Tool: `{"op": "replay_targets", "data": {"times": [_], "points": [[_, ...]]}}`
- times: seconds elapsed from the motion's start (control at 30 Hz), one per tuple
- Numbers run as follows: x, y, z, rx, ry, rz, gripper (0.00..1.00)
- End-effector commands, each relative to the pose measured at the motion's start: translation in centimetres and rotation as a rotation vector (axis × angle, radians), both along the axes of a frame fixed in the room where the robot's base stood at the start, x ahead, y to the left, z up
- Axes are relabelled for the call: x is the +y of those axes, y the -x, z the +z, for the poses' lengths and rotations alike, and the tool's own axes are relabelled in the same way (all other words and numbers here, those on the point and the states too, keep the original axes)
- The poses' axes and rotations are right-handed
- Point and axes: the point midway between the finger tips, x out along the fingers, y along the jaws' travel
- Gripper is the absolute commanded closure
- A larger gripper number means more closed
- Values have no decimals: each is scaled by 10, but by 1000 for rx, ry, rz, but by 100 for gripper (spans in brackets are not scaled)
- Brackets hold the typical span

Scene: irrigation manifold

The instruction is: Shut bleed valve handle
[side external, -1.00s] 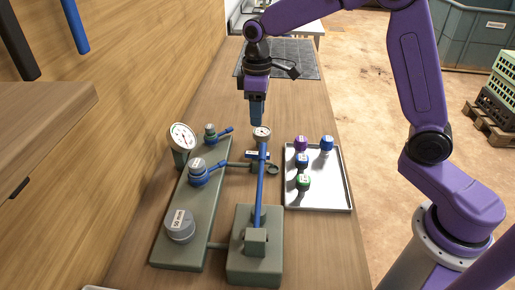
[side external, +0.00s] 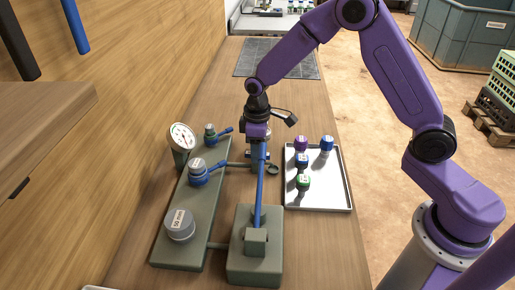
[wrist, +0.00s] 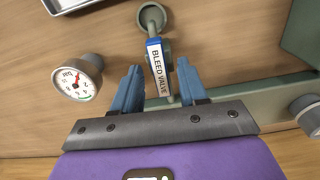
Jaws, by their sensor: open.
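The bleed valve handle (wrist: 156,62) is a short blue bar with a white "BLEED VALVE" label. My gripper (wrist: 160,82) is open, with one blue finger on each side of the handle and a visible gap to both. In the side view my gripper (side external: 258,152) is low over the manifold, and its fingertips and the handle are largely hidden behind the long blue lever.
The long blue lever (side external: 260,190) rises from a green block (side external: 255,268) close to my gripper. The green manifold plate (side external: 190,235) with knobs and a dial gauge (side external: 183,137) stands left. A tray (side external: 326,190) of coloured caps lies right. A small gauge (wrist: 78,85) is beside my left finger.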

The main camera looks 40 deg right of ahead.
Motion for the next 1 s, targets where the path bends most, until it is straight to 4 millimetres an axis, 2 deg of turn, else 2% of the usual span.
{"op": "replay_targets", "data": {"times": [0.1,0.13,0.2,0.27,0.67,1.0], "points": [[0,0,0,0,0,0,57],[0,0,0,0,0,0,61],[0,0,0,0,0,0,84],[0,0,0,1,1,0,100],[1,0,0,1,1,-41,100],[1,0,1,1,0,-270,100]]}}
